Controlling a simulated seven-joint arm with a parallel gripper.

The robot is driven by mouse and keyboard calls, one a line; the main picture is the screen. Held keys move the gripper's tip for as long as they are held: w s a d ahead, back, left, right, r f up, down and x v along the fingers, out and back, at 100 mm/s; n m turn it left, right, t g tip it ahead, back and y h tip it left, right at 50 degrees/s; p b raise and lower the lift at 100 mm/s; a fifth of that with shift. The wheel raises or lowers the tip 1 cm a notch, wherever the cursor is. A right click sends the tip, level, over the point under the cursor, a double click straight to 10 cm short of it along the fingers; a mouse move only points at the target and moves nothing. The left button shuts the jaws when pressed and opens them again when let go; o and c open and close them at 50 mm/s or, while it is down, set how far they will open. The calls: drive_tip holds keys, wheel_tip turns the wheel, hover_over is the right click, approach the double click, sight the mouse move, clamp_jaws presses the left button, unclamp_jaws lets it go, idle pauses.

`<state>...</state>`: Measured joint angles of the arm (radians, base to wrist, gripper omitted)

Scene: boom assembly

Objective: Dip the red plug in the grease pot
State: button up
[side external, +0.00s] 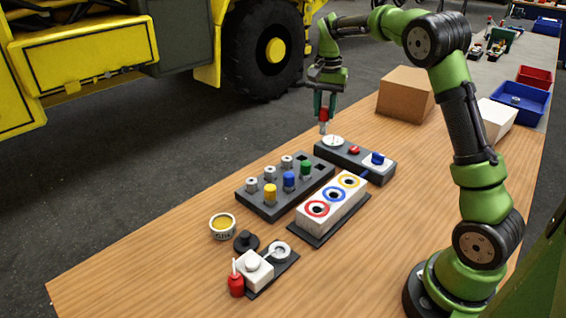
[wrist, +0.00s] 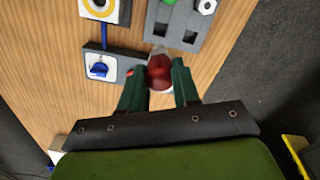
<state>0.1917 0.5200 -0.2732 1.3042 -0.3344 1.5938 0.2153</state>
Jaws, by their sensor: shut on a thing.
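My gripper (side external: 325,108) is shut on the red plug (side external: 323,115) and holds it upright, metal end down. The plug is above the far end of a dark box with a white round dial; I cannot tell whether its tip touches the dial. In the wrist view the red plug (wrist: 159,72) sits between the green fingers of my gripper (wrist: 159,88). The grease pot (side external: 222,226), a small white-rimmed tin of yellow grease, stands on the table at the near left, well apart from the gripper.
A dark rack (side external: 268,209) holds yellow, blue and green plugs and several metal pieces. A white block with ringed holes (side external: 320,218) stands beside it. The dark box (side external: 350,166) has a red button and blue switch. A cardboard box (side external: 405,93) stands behind.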

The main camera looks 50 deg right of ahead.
drive_tip(key=w+a+n, duration=0.2)
drive_tip(key=a+n, duration=0.1)
drive_tip(key=a, duration=1.4)
drive_tip(key=w+a+n, duration=0.2)
drive_tip(key=a+n, duration=0.1)
drive_tip(key=a, duration=1.4)
wheel_tip(320, 180, down, 10)
drive_tip(key=shift+s, duration=0.25)
drive_tip(key=shift+f, duration=0.9)
drive_tip(key=shift+f, duration=0.8)
drive_tip(key=shift+r, duration=0.15)
drive_tip(key=shift+r, duration=2.9)
